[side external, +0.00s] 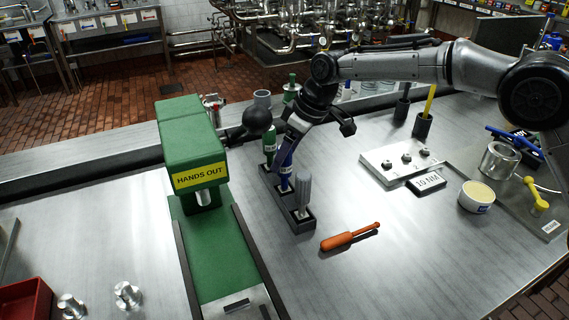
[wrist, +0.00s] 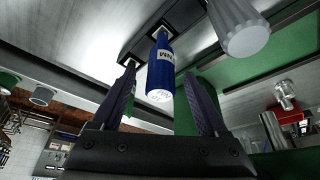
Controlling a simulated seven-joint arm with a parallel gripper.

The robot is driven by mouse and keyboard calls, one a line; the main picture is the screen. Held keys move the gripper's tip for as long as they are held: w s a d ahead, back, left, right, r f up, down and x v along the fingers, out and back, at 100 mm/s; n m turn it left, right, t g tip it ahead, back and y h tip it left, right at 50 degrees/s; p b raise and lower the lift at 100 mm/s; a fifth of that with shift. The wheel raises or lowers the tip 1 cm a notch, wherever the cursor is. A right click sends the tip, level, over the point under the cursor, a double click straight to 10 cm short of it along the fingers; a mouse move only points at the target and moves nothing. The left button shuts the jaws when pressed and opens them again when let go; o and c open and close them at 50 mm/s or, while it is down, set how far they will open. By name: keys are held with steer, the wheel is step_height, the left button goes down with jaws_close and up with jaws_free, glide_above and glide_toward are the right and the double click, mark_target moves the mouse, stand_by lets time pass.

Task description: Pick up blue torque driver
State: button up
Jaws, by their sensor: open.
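The blue torque driver (side external: 285,181) stands upright in the middle slot of a dark rack (side external: 303,224), with a white label on its handle. My gripper (side external: 288,157) is above it, pointing down at a tilt. In the wrist view my gripper (wrist: 161,78) is open, and the blue driver's handle (wrist: 159,78) shows in the gap between the two fingers, with no clear contact. A green driver (side external: 269,147) stands behind the blue one and a grey driver (side external: 304,188) in front. The grey driver also shows in the wrist view (wrist: 238,28).
A green press (side external: 192,150) marked "HANDS OUT" stands close on the left. An orange-handled tool (side external: 349,237) lies on the table right of the rack. A steel plate with knobs (side external: 401,160) and a small tub (side external: 477,196) are further right. The front right table is clear.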

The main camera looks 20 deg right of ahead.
mark_target(281, 168)
steer(key=x, duration=0.3)
steer(key=shift+s+f, duration=0.2)
steer(key=shift+f, duration=0.3)
steer(key=shift+w+a+f, duration=0.1)
steer(key=shift+w+f, duration=0.1)
steer(key=shift+f, duration=0.3)
jaws_close()
steer(key=shift+r, duration=0.1)
